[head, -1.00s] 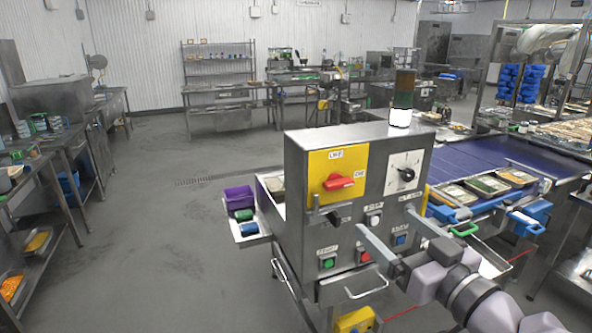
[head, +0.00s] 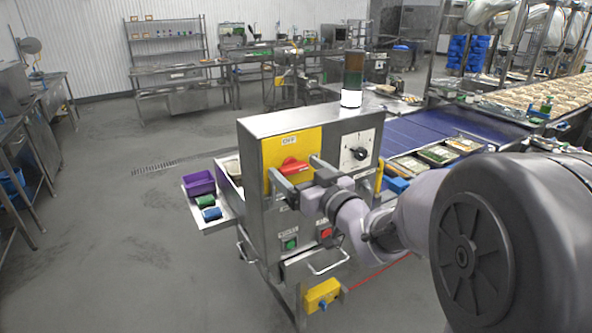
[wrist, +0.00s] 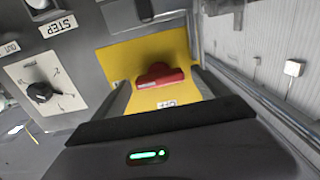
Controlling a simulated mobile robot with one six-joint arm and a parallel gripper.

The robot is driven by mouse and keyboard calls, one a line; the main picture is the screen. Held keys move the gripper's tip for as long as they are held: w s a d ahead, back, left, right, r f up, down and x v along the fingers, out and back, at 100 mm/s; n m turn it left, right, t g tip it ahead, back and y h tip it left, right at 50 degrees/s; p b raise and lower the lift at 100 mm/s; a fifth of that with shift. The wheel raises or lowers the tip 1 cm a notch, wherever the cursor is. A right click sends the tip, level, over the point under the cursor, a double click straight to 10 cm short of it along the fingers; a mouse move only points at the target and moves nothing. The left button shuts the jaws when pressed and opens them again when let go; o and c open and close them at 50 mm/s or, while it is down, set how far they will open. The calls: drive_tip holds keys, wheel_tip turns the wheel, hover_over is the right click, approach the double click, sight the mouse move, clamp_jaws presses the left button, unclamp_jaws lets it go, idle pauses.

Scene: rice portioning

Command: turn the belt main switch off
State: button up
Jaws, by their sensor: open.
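The belt main switch is a red handle (head: 293,165) on a yellow plate (head: 308,142) on the front of a steel control box (head: 253,150). An OFF label (head: 289,140) is above the handle; it also shows in the wrist view (wrist: 166,104). My gripper (head: 292,170) is open at the front of the switch, and its fingers partly cover the plate. In the wrist view the red handle (wrist: 160,76) lies crosswise between the two open fingers of my gripper (wrist: 160,84). I see no clear finger contact with it.
A black selector knob (head: 358,154) on a white plate is to the right of the switch. Green (head: 291,244) and red (head: 326,233) buttons are below. A purple bin (head: 199,183) sits on a left-side shelf. The floor left is clear.

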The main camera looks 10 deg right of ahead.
drive_tip(key=c, duration=1.4)
drive_tip(key=shift+f+n+b, duration=0.1)
drive_tip(key=shift+n+b, duration=0.2)
drive_tip(key=shift+b, duration=0.3)
drive_tip(key=n+b, duration=0.2)
drive_tip(key=shift+f+b, duration=0.15)
drive_tip(key=shift+b, duration=0.25)
drive_tip(key=n+b, duration=0.5)
drive_tip(key=shift+s+a+n, duration=0.1)
drive_tip(key=shift+a+n, duration=0.05)
drive_tip(key=shift+n, duration=0.15)
drive_tip(key=n+b, duration=0.4)
drive_tip(key=n, duration=0.1)
drive_tip(key=shift+b, duration=0.4)
drive_tip(key=n+b, duration=0.2)
drive_tip(key=n, duration=0.2)
drive_tip(key=shift+b, duration=0.3)
drive_tip(key=shift+n, duration=0.5)
drive_tip(key=o, duration=1.4)
